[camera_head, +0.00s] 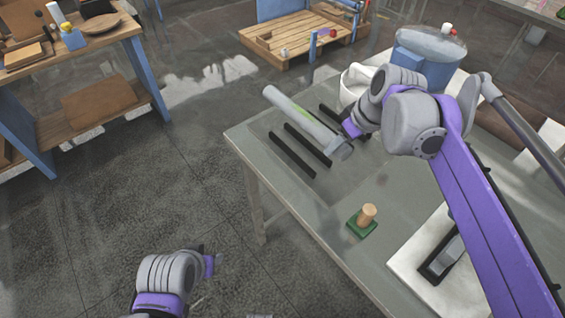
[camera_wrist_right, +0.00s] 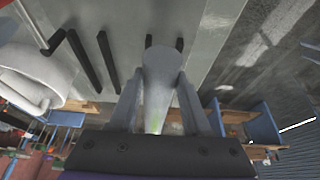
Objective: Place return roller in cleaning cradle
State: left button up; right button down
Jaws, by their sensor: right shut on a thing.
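The return roller is a long grey cylinder (camera_head: 300,113) with a greenish patch and a narrower near end. My right gripper (camera_head: 349,130) is shut on it; in the right wrist view the roller (camera_wrist_right: 160,85) lies between the two fingers (camera_wrist_right: 160,110). Several black parallel bars (camera_head: 292,155) on the grey table may be the cleaning cradle. The roller runs roughly parallel to them, over or close above them; I cannot tell whether it touches. Bars also show in the right wrist view (camera_wrist_right: 85,62). My left gripper (camera_head: 208,264) is away from the table, at lower left; its opening is unclear.
On the grey table (camera_head: 330,215) stand a wooden peg on a green base (camera_head: 362,227), a white pad (camera_head: 408,262) with a black slotted piece, and a white round container (camera_head: 352,82) behind my right arm. A blue machine (camera_head: 425,68) is beyond. The table's left front is clear.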

jog(key=shift+s+a, duration=0.2)
jog(key=shift+a+f, duration=0.1)
jog(key=shift+f, duration=0.15)
send_over(325, 175)
jog(key=s, duration=0.1)
jog(key=f, duration=0.5)
jog(key=shift+d+f+b, duration=0.25)
jog(key=shift+d+b, duration=0.1)
jog(key=shift+d, duration=0.05)
pick_arm(q)
jog(key=shift+s+a+f, duration=0.2)
jog(key=shift+s+f, duration=0.3)
jog(key=shift+f, duration=0.15)
pick_arm(e)
jog(key=shift+f, duration=2.05)
jog(key=shift+f+b, duration=0.15)
jog(key=shift+b, duration=0.15)
jog(key=shift+c, duration=1.8)
grip_release()
